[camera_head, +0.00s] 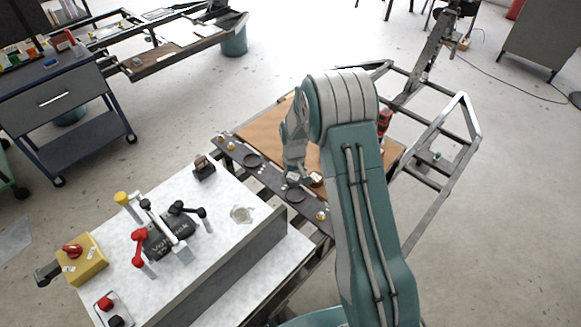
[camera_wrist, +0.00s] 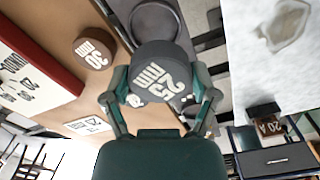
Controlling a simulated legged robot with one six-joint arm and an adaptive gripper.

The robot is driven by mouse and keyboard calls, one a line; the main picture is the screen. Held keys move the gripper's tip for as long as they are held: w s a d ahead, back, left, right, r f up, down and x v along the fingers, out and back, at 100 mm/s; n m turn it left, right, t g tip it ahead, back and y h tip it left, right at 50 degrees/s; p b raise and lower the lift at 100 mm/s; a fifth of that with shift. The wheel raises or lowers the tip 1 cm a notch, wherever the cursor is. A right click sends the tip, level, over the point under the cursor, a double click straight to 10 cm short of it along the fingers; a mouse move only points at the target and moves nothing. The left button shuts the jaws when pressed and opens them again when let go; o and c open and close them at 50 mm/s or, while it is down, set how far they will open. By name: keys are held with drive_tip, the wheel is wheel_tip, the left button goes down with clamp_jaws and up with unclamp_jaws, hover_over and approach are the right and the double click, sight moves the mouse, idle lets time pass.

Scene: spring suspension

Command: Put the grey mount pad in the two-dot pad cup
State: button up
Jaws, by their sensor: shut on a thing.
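The grey mount pad (camera_wrist: 160,68), a round disc marked "25 mm", is between the fingers of my gripper (camera_wrist: 160,88) in the wrist view. My gripper is shut on it. In the head view my gripper (camera_head: 292,172) hangs over the dark rail (camera_head: 270,179), with the pad low between its fingers. A dark round cup (camera_head: 252,160) lies farther left along the rail in the head view. I cannot make out which cup has two dots.
A brown disc marked "30 mm" (camera_wrist: 94,52) stands on the tan board beside the rail. A white worktop (camera_head: 215,225) with levers, a yellow box (camera_head: 83,259) and a raised grey edge lies in front of the rail. A metal frame (camera_head: 440,165) stands right of my arm.

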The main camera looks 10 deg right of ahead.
sight(296, 194)
drive_tip(key=shift+d+f, duration=0.15)
drive_tip(key=shift+f, duration=0.1)
drive_tip(key=f, duration=0.5)
drive_tip(key=shift+w+d, duration=0.1)
drive_tip(key=shift+d, duration=0.15)
drive_tip(key=shift+a+f, duration=0.2)
drive_tip(key=shift+f, duration=0.45)
drive_tip(key=shift+d, duration=0.25)
drive_tip(key=shift+a+f, duration=0.1)
drive_tip(key=o, duration=1.1)
